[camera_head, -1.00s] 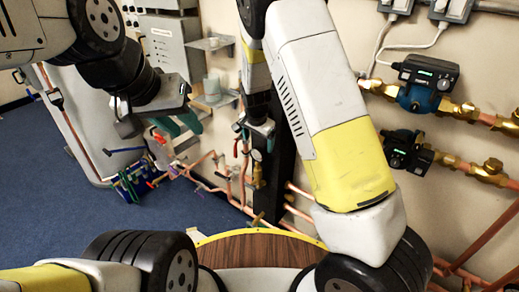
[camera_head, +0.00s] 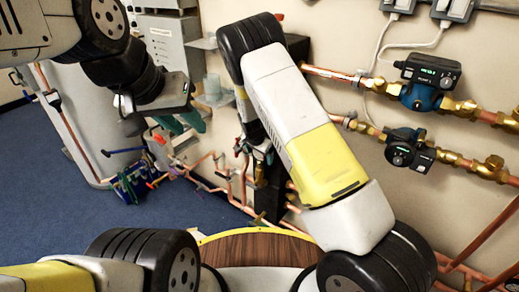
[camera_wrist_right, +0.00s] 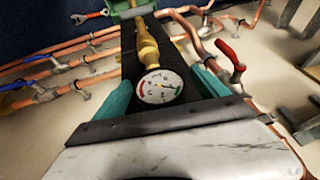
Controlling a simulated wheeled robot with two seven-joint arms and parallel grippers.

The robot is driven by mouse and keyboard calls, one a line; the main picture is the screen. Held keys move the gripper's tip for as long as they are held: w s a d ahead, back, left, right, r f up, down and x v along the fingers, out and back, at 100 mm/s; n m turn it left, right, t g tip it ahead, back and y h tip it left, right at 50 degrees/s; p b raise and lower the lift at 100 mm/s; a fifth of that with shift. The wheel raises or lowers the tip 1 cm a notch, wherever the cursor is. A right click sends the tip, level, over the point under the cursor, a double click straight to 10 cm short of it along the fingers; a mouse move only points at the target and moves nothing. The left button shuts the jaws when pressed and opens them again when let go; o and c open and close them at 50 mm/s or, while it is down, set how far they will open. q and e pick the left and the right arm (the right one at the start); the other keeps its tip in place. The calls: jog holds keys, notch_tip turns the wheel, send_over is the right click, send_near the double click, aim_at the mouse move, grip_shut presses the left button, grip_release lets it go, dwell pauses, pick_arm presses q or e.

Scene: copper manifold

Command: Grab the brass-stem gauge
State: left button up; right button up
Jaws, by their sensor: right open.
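The brass-stem gauge shows in the right wrist view, with a round white dial (camera_wrist_right: 158,87) and a brass stem (camera_wrist_right: 148,48) on a black post. My right gripper (camera_wrist_right: 162,92) is open, with one teal finger on each side of the dial. I cannot tell whether either finger touches it. In the head view, my right gripper (camera_head: 262,150) is partly hidden by my own arm at the black post. A bit of brass stem (camera_head: 260,172) shows below it. My left gripper (camera_head: 181,122) hangs at the left, its teal fingers apart and apparently empty.
Copper pipes (camera_head: 225,188) run low along the wall around the post. A red-handled valve (camera_wrist_right: 231,56) stands close right of the gauge. Two pumps (camera_head: 428,82) with brass fittings are on the right wall.

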jog(key=shift+c, duration=0.2)
grip_shut()
jog(key=shift+r, duration=0.1)
